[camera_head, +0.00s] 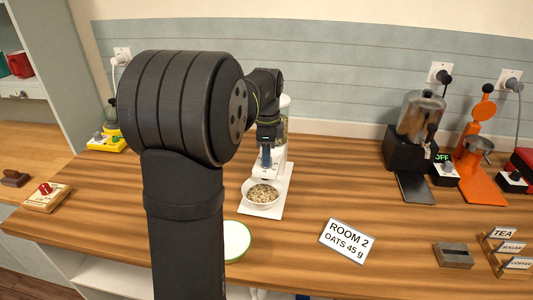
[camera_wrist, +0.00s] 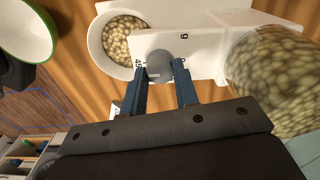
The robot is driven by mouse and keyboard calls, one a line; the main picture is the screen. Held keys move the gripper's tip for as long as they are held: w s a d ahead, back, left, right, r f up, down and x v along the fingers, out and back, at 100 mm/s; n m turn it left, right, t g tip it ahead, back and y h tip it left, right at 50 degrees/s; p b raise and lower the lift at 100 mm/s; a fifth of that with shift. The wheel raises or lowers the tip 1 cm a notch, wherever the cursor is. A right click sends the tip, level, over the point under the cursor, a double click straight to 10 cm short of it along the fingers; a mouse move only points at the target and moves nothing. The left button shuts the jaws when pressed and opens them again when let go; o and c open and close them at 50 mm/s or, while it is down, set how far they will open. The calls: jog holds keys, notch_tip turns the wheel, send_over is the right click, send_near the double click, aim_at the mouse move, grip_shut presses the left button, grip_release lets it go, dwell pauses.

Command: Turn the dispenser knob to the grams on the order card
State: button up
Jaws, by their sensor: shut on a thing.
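The order card (camera_head: 345,241) lies on the counter and reads "ROOM 2 OATS 45 g". The white dispenser (camera_head: 284,105) stands behind the bowl, partly hidden by my arm; its clear hopper (camera_wrist: 277,70) of oats shows in the wrist view. My gripper (camera_wrist: 161,82) is shut on the round grey dispenser knob (camera_wrist: 160,66), with a finger on either side. Beside the knob's left a number looks like 45, and another mark sits at its upper right. No knob pointer is readable. A white bowl (camera_head: 250,187) with oats stands on the dispenser's base.
A green-rimmed white bowl (camera_head: 236,241) is left of the card, partly behind my arm. A grinder (camera_head: 409,145) and an orange machine (camera_head: 479,180) stand at right. A grey block (camera_head: 454,256) and a label rack (camera_head: 513,262) are front right. The counter between card and grinder is clear.

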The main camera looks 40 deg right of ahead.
jog(key=o, duration=1)
jog(key=shift+c, duration=0.2)
notch_tip(320, 180, up, 18)
jog(key=shift+f, duration=0.25)
notch_tip(320, 180, down, 18)
jog(key=shift+r, duration=0.25)
jog(key=shift+r, duration=0.1)
dwell(0.3)
